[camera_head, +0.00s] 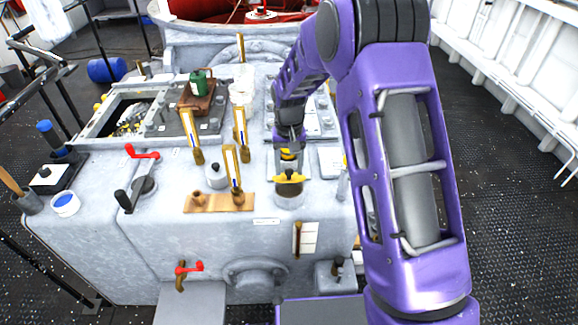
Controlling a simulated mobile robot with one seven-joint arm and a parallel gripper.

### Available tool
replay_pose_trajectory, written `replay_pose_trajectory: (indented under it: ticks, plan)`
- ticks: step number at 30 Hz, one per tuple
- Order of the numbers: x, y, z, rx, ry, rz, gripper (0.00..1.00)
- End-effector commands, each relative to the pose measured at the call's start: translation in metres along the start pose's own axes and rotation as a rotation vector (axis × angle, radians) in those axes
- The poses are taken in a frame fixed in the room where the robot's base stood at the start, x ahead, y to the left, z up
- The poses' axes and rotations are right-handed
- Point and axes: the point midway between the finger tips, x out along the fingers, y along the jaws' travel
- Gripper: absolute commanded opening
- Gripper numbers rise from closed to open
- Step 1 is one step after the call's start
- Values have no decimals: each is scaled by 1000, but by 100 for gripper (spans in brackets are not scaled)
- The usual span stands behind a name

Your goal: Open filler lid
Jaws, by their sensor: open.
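A round grey filler neck (289,197) stands on the pale machine top near its front edge. On it sits what looks like the filler lid (289,178), dark with a yellow band or wings across it. The lid looks closed. My gripper (288,158) hangs at the end of my purple arm, pointing down, just behind or above the lid in the picture. Its jaws are small and partly hidden here; they appear open and hold nothing. I cannot tell whether they touch the lid.
A red-handled crank (142,153) is farther left. A green can (199,82) sits behind on a brown block. Dark floor is clear at right.

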Motion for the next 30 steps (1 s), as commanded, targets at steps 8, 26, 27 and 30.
replay_pose_trajectory:
  ticks: [8,26,27,30]
  plan:
    - [0,0,0,0,0,0,17]
    - [-1,0,0,0,1,0,0]
    - [-1,0,0,0,1,0,0]
    - [-1,0,0,0,1,0,0]
